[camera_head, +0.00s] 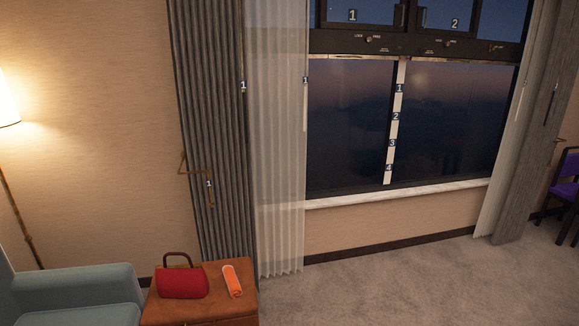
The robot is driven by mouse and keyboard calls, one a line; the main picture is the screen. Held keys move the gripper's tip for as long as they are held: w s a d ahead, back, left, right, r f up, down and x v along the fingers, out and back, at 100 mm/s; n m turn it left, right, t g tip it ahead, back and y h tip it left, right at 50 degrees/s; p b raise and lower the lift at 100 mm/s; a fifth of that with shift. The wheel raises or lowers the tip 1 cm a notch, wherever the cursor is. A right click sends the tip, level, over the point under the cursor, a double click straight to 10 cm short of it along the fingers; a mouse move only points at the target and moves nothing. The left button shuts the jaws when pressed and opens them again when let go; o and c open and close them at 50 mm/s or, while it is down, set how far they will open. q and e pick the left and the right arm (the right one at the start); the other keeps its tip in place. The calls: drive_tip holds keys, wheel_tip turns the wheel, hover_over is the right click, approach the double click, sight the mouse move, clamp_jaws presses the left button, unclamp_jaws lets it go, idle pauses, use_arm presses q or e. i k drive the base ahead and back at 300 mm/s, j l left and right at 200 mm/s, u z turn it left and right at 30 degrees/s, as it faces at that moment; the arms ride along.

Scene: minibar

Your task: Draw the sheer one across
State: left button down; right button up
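A sheer white curtain (276,150) hangs gathered at the left side of the window. It reaches down near the carpet, and the dark window frame shows faintly through it. A thin pale wand hangs at its right edge, by a small tag marked 1 (305,81). A heavy grey drape (212,120) hangs just left of it. Another sheer curtain (506,140) hangs bunched at the right side of the window, beside a grey drape (535,130). The middle of the window (345,125) is uncovered. Neither of my grippers shows in the head view.
A brown leather ottoman or low table (205,313) stands before the left drape, bearing a red handbag (184,283) and an orange rolled item (232,281). A teal armchair (75,292) is at lower left. A lit lamp (8,102) stands far left. Carpet (400,285) before the window is clear.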

sight(277, 31)
drive_tip(key=i+l, duration=0.2)
drive_tip(key=i, duration=0.25)
drive_tip(key=i+l, duration=0.2)
drive_tip(key=i, duration=0.25)
drive_tip(key=i+l, duration=0.25)
drive_tip(key=i, duration=0.2)
drive_tip(key=i+l, duration=0.2)
drive_tip(key=i, duration=0.2)
drive_tip(key=i+l, duration=0.2)
drive_tip(key=i, duration=0.25)
drive_tip(key=i+l, duration=0.2)
drive_tip(key=i, duration=0.25)
